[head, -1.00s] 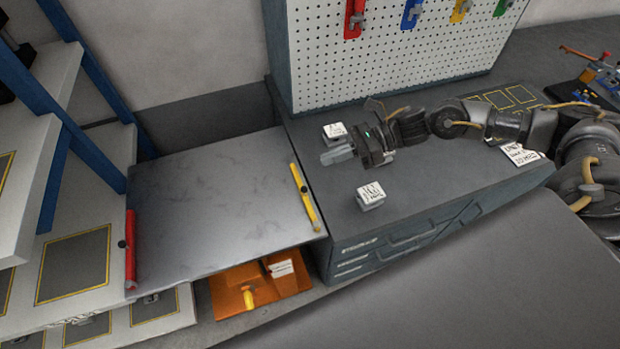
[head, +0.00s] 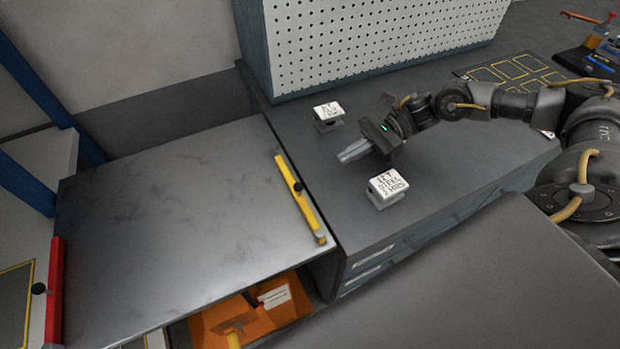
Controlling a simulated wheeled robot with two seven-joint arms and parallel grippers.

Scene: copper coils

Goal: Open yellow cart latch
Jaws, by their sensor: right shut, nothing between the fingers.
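The yellow latch (head: 299,197) is a bar with a black knob, lying along the right edge of the grey cart top (head: 160,215). A red latch (head: 53,300) with a black knob is at the cart top's left edge. My right gripper (head: 350,153) is shut and empty. It is above the dark workbench, right of the yellow latch and apart from it, with its fingers pointing left. My left gripper is out of view.
Two labelled white blocks, one behind (head: 328,115) and one in front (head: 387,187), stand on the workbench (head: 460,165) either side of my right gripper. A pegboard (head: 370,40) rises behind. An orange part (head: 270,315) is below the cart top. Blue shelving (head: 35,85) stands left.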

